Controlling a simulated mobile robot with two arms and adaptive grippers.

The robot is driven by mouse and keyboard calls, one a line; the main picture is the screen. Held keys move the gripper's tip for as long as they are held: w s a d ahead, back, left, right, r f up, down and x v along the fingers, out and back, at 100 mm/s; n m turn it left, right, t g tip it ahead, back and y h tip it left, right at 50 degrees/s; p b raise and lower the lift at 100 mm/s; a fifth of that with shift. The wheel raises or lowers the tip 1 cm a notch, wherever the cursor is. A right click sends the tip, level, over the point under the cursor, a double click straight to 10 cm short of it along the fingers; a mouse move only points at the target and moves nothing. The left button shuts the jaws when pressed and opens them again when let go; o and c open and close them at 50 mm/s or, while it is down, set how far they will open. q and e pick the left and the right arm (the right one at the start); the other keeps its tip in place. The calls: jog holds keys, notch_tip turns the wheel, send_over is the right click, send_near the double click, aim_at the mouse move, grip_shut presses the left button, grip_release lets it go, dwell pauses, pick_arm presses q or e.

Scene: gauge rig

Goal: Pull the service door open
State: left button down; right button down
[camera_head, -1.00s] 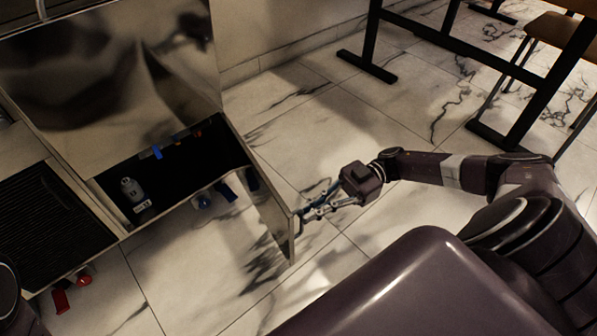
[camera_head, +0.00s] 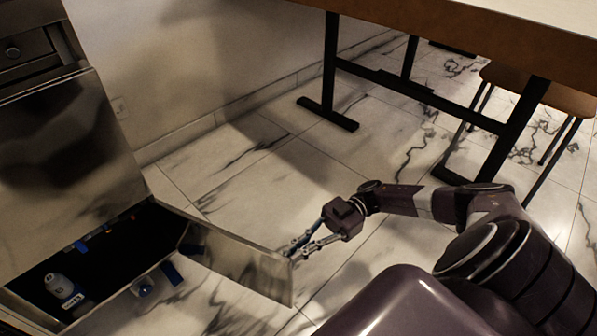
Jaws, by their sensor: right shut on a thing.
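The service door (camera_head: 235,262) is a shiny metal panel on the low cabinet at the left. It stands swung well out from the cabinet front, with the dark inside (camera_head: 125,243) exposed. My right gripper (camera_head: 298,249) is shut at the door's free edge, on what appears to be its handle. The gripper's fingers hide most of the handle. My left gripper is out of view.
A white bottle (camera_head: 66,290) stands inside the cabinet. Small blue items (camera_head: 172,273) show near the opening. A table on black legs (camera_head: 330,75) and a chair (camera_head: 540,92) stand at upper right. Marble floor (camera_head: 240,185) beyond the door is clear.

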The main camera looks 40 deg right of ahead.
jog(key=shift+w+a+r+t, duration=0.1)
jog(key=shift+w+r+t, duration=0.05)
jog(key=shift+w, duration=0.3)
jog(key=shift+w+a+r+t, duration=0.1)
jog(key=shift+w+t, duration=0.05)
jog(key=shift+w, duration=0.3)
jog(key=c, duration=2.5)
grip_release()
jog(key=o, duration=0.4)
jog(key=shift+w+a+f, duration=0.1)
jog(key=shift+w+a, duration=0.1)
jog(key=shift+a, duration=0.05)
jog(key=shift+s+d+f, duration=0.1)
jog(key=shift+s+d, duration=0.05)
jog(key=shift+s, duration=0.1)
jog(key=d, duration=0.7)
jog(key=shift+s+d, duration=0.15)
jog(key=shift+d, duration=0.1)
jog(key=shift+d, duration=0.1)
